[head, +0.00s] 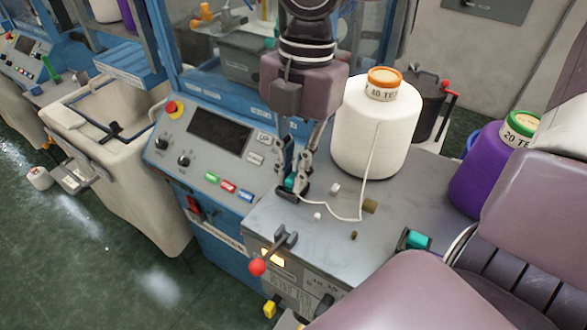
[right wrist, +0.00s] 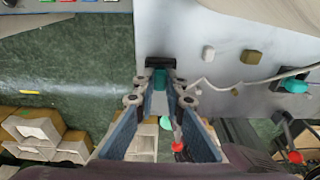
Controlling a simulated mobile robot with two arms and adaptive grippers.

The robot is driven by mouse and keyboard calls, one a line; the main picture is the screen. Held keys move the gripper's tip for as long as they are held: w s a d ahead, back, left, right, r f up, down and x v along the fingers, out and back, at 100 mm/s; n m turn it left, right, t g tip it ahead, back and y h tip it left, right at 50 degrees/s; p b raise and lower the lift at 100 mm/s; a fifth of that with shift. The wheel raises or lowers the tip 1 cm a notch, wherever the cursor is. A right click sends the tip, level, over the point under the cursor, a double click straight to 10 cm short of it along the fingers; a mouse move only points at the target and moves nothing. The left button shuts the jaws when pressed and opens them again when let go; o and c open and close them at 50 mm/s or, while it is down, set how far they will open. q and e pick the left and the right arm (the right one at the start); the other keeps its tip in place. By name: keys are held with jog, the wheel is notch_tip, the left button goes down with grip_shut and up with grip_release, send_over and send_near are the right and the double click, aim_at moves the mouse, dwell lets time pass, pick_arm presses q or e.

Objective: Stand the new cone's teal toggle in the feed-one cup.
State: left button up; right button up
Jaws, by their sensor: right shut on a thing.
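My right gripper (head: 290,178) points down at the left edge of the grey machine top and is shut on a small teal toggle (head: 290,183). In the right wrist view the toggle (right wrist: 160,78) sits between the fingertips. A black cup-like holder (right wrist: 160,62) is right at the toggle's end; I cannot tell whether the toggle is inside it or just over it. A white cone (head: 375,130) with an orange cap stands on the machine top. Its pale yarn (head: 345,219) runs down across the top toward the gripper. My left gripper is not in view.
Another teal piece (head: 416,240) sits in a dark holder at the front right. A purple cone (head: 482,170) with a green cap stands at the right. Small white and brown blocks (head: 370,206) lie on the top. A red-knobbed lever (head: 257,267) sticks out in front.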

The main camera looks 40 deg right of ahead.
jog(key=shift+f, duration=0.15)
jog(key=o, duration=0.8)
jog(key=r, duration=0.4)
jog(key=d+r, duration=0.1)
jog(key=r, duration=0.7)
jog(key=shift+w+d, duration=0.3)
jog(key=shift+w, duration=0.05)
jog(key=shift+f, duration=0.1)
